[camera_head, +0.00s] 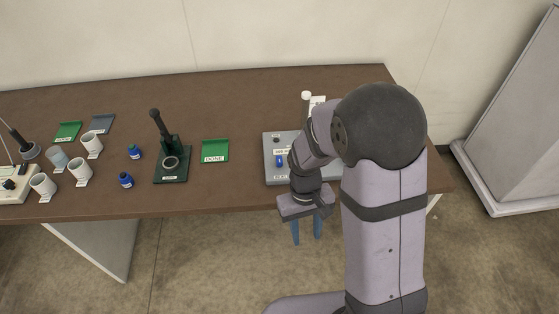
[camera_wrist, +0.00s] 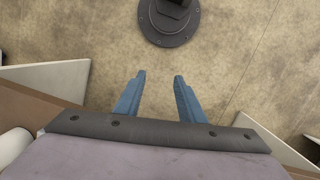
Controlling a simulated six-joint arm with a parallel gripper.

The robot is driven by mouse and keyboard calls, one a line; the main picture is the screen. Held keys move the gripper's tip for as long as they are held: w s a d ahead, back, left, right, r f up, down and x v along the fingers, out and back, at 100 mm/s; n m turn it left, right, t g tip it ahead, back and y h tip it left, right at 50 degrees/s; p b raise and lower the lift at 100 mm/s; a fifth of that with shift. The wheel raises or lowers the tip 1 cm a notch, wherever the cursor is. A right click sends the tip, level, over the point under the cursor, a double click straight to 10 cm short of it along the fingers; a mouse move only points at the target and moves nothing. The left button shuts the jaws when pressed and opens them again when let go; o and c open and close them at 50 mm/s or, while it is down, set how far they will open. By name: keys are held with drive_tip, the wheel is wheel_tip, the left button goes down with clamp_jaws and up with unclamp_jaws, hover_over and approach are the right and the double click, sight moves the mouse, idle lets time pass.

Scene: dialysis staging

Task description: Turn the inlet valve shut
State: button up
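A grey panel box (camera_head: 272,172) stands on the right part of the table, partly hidden behind my arm. A small blue part (camera_head: 280,161) shows on its top, with a white label above it; I cannot tell for sure whether it is the inlet valve handle. My gripper (camera_head: 308,240) hangs in front of the table's front edge, below and to the right of the blue part, touching nothing. Its two blue fingers stand apart with nothing between them. In the wrist view the gripper (camera_wrist: 158,78) also shows open, with bare floor beyond the fingertips.
The brown table (camera_head: 230,110) holds a dark green press-like stand (camera_head: 171,176), a green DONE tray (camera_head: 215,151), blue-capped bottles and several white cups at left. A white-topped post (camera_head: 306,96) rises behind the panel. A grey cabinet (camera_head: 510,130) stands at right.

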drive_tip(key=w+a+f+t, duration=0.2)
drive_tip(key=w, duration=0.9)
drive_tip(key=m+t, duration=0.2)
drive_tip(key=t, duration=0.3)
approach(279, 159)
drive_tip(key=shift+w+d+f+y, duration=0.3)
drive_tip(key=shift+w+f, duration=0.05)
drive_tip(key=shift+w, duration=0.05)
drive_tip(key=shift+f, duration=0.1)
drive_tip(key=shift+g, duration=0.3)
drive_tip(key=shift+p+x, duration=1.2)
drive_tip(key=shift+x, duration=2.4)
drive_tip(key=shift+c, duration=0.6)
clamp_jaws()
